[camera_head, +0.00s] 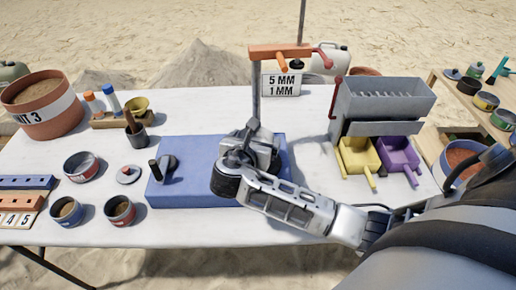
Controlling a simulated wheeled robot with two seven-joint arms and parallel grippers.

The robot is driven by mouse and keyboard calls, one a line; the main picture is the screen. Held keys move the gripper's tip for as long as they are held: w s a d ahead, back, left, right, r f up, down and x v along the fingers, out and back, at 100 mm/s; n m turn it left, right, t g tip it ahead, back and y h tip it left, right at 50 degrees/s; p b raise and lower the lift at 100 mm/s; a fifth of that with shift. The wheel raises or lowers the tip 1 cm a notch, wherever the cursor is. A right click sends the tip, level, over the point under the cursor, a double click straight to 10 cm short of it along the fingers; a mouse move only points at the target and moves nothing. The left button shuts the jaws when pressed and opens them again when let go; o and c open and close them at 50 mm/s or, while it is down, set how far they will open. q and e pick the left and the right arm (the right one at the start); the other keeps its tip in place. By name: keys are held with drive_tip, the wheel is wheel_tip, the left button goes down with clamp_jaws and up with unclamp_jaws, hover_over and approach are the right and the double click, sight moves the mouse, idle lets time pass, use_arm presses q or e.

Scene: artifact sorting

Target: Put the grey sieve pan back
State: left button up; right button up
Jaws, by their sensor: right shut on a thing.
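My right arm comes in from the lower right, and my right gripper (250,136) is over the back of the blue mat (195,190), close to the upright post. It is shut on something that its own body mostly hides. I cannot make out for certain a grey sieve pan anywhere; a grey shape at the hand cannot be told apart from the gripper. The post stand (256,95) carries an orange bar (280,51) with a red handle. A "5 MM 1 MM" sign (281,85) stands behind it. My left gripper is not in view.
A grey slotted box (385,100) stands at right over a yellow pan (358,157) and a purple pan (398,156). A dark-handled tool (163,166) is on the mat's left. Small tins and a large reddish bucket (42,105) stand at left. The front table edge is clear.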

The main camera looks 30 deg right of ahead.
drive_tip(key=shift+d+f, duration=0.25)
drive_tip(key=f, duration=0.3)
drive_tip(key=shift+w+d+f, duration=0.1)
drive_tip(key=shift+d, duration=0.2)
drive_tip(key=shift+f, duration=0.25)
drive_tip(key=shift+f, duration=0.15)
drive_tip(key=o, duration=0.9)
drive_tip(key=shift+c, duration=0.2)
drive_tip(key=shift+a, duration=0.1)
drive_tip(key=v, duration=1.2)
drive_tip(key=shift+r, duration=0.2)
